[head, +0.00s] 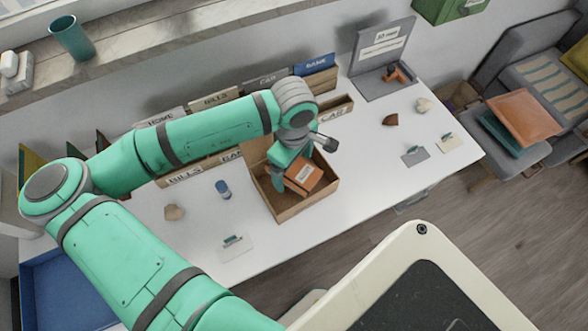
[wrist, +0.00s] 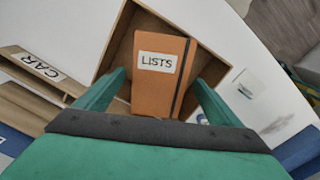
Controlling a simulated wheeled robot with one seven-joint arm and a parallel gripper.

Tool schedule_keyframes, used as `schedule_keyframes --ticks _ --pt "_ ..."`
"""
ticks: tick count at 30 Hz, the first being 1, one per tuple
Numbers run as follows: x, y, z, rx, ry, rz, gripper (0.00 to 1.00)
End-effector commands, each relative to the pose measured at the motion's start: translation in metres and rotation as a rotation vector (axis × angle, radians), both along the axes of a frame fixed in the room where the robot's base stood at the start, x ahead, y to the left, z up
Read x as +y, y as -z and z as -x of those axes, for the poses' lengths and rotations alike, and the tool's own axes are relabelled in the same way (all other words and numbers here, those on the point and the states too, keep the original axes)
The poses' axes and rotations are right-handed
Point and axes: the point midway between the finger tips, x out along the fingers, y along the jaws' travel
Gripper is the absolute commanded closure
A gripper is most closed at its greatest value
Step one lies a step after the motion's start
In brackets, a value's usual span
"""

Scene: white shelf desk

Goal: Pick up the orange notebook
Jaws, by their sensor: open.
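The orange notebook (wrist: 158,82) has a white label reading "LISTS" and a dark elastic band. It also shows in the head view (head: 304,180), tilted inside an open brown box (head: 292,212) on the white desk. My gripper (wrist: 158,85) is open, with one green finger on each side of the notebook in the wrist view. I see a gap between each finger and the notebook there. In the head view my gripper (head: 290,168) is over the box, and my arm hides part of the box's far side.
Labelled wooden file holders (head: 185,178) stand along the wall side of the white desk (head: 375,150). A blue cylinder (head: 223,189), a brown stone (head: 174,212) and a card holder (head: 233,242) lie left of the box.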

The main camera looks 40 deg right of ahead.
Motion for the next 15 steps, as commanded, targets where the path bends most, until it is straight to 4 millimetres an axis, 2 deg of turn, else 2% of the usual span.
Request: schedule_keyframes --ticks 8,14,15 --pt "-0.0003 0.0034 -0.0002 0.000 0.000 0.001 0.12" --pt "-0.0003 0.0033 -0.0001 0.000 0.000 0.001 0.57" --pt "-0.0004 0.0032 -0.0001 0.000 0.001 0.001 0.60"
